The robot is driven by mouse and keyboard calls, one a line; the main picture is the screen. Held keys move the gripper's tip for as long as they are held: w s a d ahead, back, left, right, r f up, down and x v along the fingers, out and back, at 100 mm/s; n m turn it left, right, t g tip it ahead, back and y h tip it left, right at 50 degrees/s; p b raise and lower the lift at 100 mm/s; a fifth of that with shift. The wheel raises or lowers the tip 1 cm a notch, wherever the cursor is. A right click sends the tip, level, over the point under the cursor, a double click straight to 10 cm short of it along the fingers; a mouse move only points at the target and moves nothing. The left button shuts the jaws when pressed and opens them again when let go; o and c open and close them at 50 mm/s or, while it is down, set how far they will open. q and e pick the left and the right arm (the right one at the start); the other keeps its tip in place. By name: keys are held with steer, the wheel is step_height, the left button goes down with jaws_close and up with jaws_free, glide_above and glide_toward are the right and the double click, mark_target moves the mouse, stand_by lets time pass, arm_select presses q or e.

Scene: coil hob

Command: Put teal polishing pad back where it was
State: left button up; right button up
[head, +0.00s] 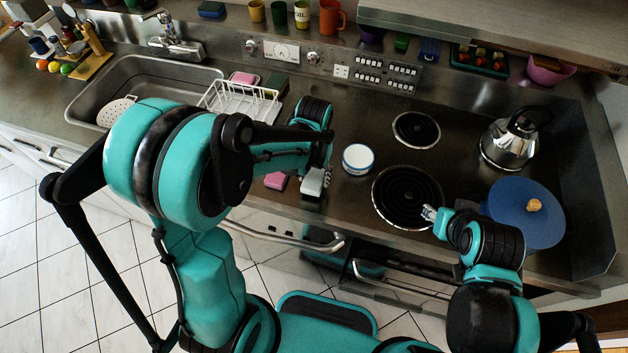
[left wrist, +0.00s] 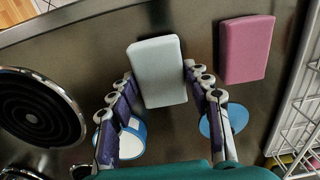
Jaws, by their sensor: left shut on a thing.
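The teal polishing pad, a pale grey-green block (left wrist: 158,72), is between the fingers of my left gripper (left wrist: 159,82) in the left wrist view. The fingers are shut on its two sides. In the head view the pad (head: 313,183) shows below my left gripper (head: 322,175), close to the counter's front edge; I cannot tell whether it touches the counter. A pink pad (head: 276,181) lies just left of it, apart from it, and also shows in the left wrist view (left wrist: 247,48). My right gripper (head: 430,212) is beside the front coil burner; its finger opening is unclear.
A white bowl (head: 357,159) stands right of the held pad, near the front burner (head: 406,197). A white dish rack (head: 238,101) stands behind, left of my left gripper. A kettle (head: 511,139) and a blue round lid (head: 527,215) are at the right.

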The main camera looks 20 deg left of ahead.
mark_target(314, 179)
arm_select(q)
step_height(314, 179, down, 2)
steer(key=shift+f, duration=0.25)
steer(key=shift+c, duration=0.4)
steer(key=o, duration=1.1)
steer(key=shift+r, duration=0.1)
steer(key=shift+r, duration=0.1)
step_height(314, 179, up, 12)
steer(key=p, duration=0.3)
steer(key=s+a+r+t, duration=0.4)
steer(key=s+r+t, duration=0.2)
steer(key=s, duration=0.4)
steer(key=shift+s+a+t, duration=0.15)
steer(key=shift+a+t, duration=0.2)
steer(key=shift+t, duration=0.25)
